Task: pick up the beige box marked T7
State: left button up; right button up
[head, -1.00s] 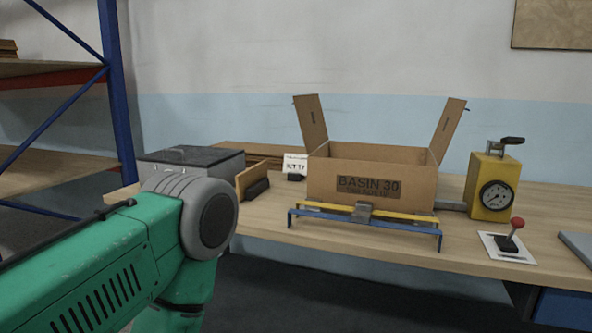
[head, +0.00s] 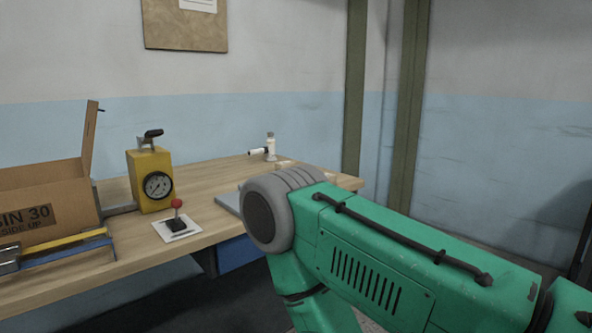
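I see no beige box marked T7 in the head view. An open cardboard box (head: 40,205) at the left edge of the workbench bears partly cut-off lettering, with "30" and "SIDE UP" readable. My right arm crosses the lower right of the view, but its gripper is out of the picture. My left arm and gripper are not in view.
The wooden workbench (head: 120,262) carries a yellow gauge unit (head: 150,180), a red-knobbed lever (head: 177,215), a blue and yellow bar fixture (head: 60,248) and small white bottles (head: 270,146). A blue drawer (head: 238,253) hangs below. Olive posts (head: 408,110) stand behind.

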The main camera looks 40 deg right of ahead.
aim_at(280, 165)
jog(key=i+l+z, duration=0.1)
jog(key=z, duration=0.35)
jog(key=i+z, duration=0.1)
jog(key=z, duration=0.4)
jog(key=i+z, duration=0.15)
jog(key=z, duration=0.3)
